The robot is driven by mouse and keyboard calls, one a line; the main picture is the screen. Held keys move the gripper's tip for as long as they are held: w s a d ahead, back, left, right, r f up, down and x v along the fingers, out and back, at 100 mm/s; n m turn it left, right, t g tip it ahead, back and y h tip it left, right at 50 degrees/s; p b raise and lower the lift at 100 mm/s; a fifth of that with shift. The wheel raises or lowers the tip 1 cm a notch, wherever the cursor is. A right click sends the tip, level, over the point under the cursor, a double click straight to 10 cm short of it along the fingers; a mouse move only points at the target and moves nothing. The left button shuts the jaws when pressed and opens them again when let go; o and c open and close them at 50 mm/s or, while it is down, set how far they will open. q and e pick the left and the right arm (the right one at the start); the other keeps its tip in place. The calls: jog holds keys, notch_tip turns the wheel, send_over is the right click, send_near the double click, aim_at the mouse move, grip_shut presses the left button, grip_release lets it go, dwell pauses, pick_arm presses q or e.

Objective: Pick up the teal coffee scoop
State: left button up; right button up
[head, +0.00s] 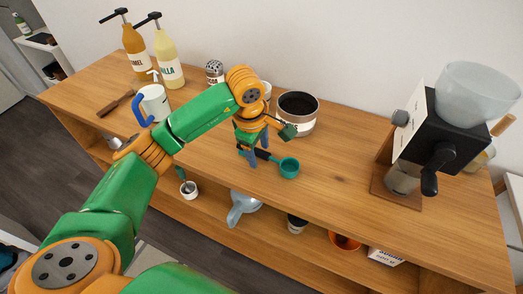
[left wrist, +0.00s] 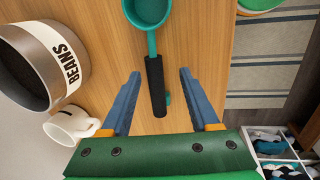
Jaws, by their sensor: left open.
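The teal coffee scoop (head: 289,167) lies on the wooden counter, with a round teal bowl and a dark handle. In the left wrist view the scoop (left wrist: 151,50) has its bowl at the top edge, and its black handle points down between my fingers. My left gripper (head: 251,157) is over the handle end in the head view. It is open, with a blue finger on each side of the handle and a gap to both, as the left wrist view (left wrist: 158,90) shows. I cannot tell its exact height above the handle. My right gripper is not in view.
A beans canister (head: 297,114) stands just behind the scoop, and a small white cup (left wrist: 72,125) is beside my left finger. A blue-handled mug (head: 153,102) and syrup bottles (head: 168,60) stand left. A coffee grinder (head: 436,130) stands right. Counter between scoop and grinder is clear.

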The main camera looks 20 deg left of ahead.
pick_arm(q)
jog(key=shift+w+f, duration=0.25)
jog(key=shift+f, duration=0.15)
jog(key=shift+w+f, duration=0.1)
jog(key=shift+w, duration=0.15)
jog(key=shift+c, duration=0.3)
jog(key=shift+s, duration=0.25)
grip_shut()
jog(key=shift+w, duration=0.1)
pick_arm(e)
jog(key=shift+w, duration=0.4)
